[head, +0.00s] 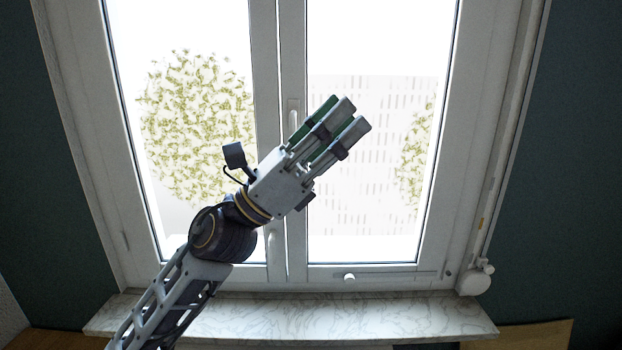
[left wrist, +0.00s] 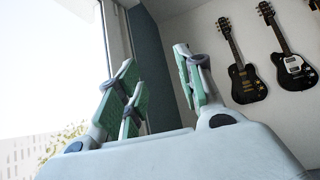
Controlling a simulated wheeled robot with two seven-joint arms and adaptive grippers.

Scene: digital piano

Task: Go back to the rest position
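My left gripper (head: 345,112) is raised in front of the window in the head view, pointing up and to the right. Its green-padded fingers also show in the left wrist view (left wrist: 157,72), spread apart with an empty gap between them. It holds nothing and appears clear of other things. My left arm comes in from the bottom left of the head view. My right gripper is in neither view. The digital piano does not show.
A white-framed window (head: 292,60) fills the head view, with a marble sill (head: 330,318) below it. A blind-cord winder (head: 474,279) is at its lower right. In the left wrist view, two electric guitars (left wrist: 242,78) (left wrist: 292,66) hang on a pale wall.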

